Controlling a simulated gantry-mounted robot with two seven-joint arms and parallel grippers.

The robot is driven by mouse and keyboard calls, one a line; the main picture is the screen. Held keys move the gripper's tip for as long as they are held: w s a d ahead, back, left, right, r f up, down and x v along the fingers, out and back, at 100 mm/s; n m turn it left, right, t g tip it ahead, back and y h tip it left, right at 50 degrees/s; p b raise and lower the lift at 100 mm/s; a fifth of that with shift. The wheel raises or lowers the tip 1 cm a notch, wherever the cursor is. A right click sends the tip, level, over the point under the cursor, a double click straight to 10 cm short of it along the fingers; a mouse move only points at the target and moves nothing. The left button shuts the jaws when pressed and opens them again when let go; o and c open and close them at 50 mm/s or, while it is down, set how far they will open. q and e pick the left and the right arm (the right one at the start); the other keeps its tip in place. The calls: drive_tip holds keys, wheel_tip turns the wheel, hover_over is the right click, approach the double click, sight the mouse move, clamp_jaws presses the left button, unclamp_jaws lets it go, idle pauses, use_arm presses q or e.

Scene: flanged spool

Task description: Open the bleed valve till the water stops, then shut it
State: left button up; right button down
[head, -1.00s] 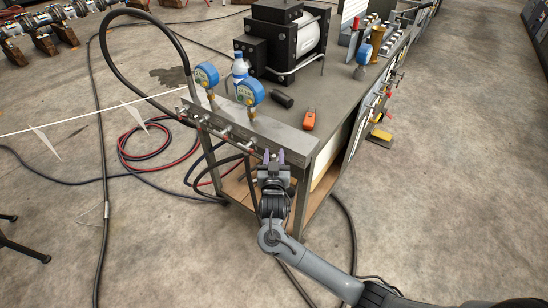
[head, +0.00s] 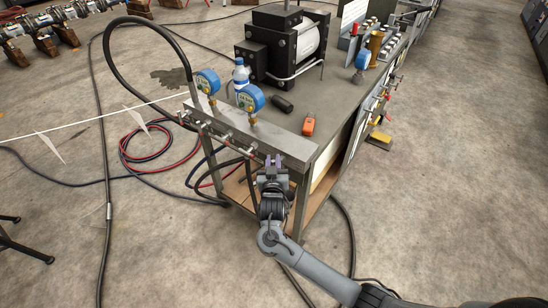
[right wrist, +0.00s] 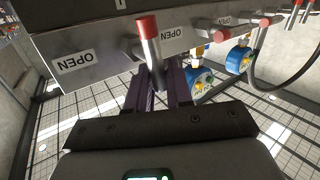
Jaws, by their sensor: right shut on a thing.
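A grey metal manifold block (head: 250,136) runs along the near edge of the bench, with several small valve levers on its front. My right gripper (head: 274,161) is at the block's right end. In the right wrist view, its purple fingers (right wrist: 162,88) are shut on a metal valve lever (right wrist: 152,58) with a red tip. "OPEN" labels (right wrist: 75,62) are on the block to either side of this lever. Two blue gauges (head: 250,98) stand on the block. No running water can be made out. The left gripper is not in view.
A black pump unit (head: 284,45), a water bottle (head: 240,72), a black cylinder (head: 283,102) and an orange device (head: 308,124) are on the bench top. Red and dark hoses (head: 150,155) coil on the floor at left.

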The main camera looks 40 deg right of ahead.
drive_tip(key=n+g+p, duration=0.2)
drive_tip(key=p, duration=0.2)
drive_tip(key=w+f+n+g+p, duration=0.1)
drive_tip(key=n+g+p, duration=0.1)
drive_tip(key=p, duration=0.3)
drive_tip(key=w+n+g+y+p, duration=0.1)
drive_tip(key=n+g+p, duration=0.1)
drive_tip(key=p, duration=0.3)
drive_tip(key=shift+a+f+n, duration=0.15)
drive_tip(key=shift+a+n, duration=0.15)
drive_tip(key=shift+n, duration=0.2)
drive_tip(key=shift+g, duration=0.3)
drive_tip(key=shift+f, duration=0.1)
drive_tip(key=c, duration=1.2)
unclamp_jaws()
